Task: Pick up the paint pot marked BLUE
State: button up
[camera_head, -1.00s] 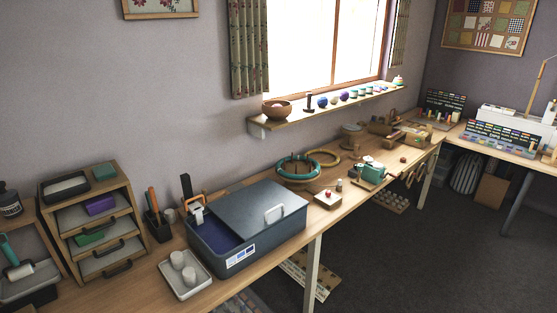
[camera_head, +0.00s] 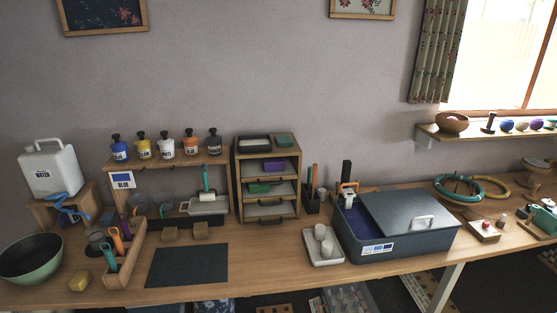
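A row of small paint pots with dark knobbed lids stands on a wooden shelf (camera_head: 205,158) at the left back, against the wall. From left to right they are a blue pot (camera_head: 119,151), a yellow pot (camera_head: 144,149), a white pot (camera_head: 167,148), an orange pot (camera_head: 191,146) and a dark grey pot (camera_head: 214,145). Each has a small pale label, too small to read surely. A card (camera_head: 122,180) reading BLUE, with a blue patch, is on the shelf front below the blue pot. My gripper is not in view.
A white water jug (camera_head: 48,170) stands left of the shelf. A drawer unit (camera_head: 296,180) stands close on its right. Below are a wooden tool caddy (camera_head: 125,262), a green bowl (camera_head: 30,260) and a dark mat (camera_head: 188,266). A large grey bin (camera_head: 410,240) sits further right.

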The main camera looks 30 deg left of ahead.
aim_at(121, 155)
jog(key=u, duration=2.35)
jog(key=i+j+z, duration=0.25)
jog(key=j, duration=0.45)
jog(key=j+z, duration=0.2)
jog(key=j, duration=0.5)
jog(key=k, duration=0.05)
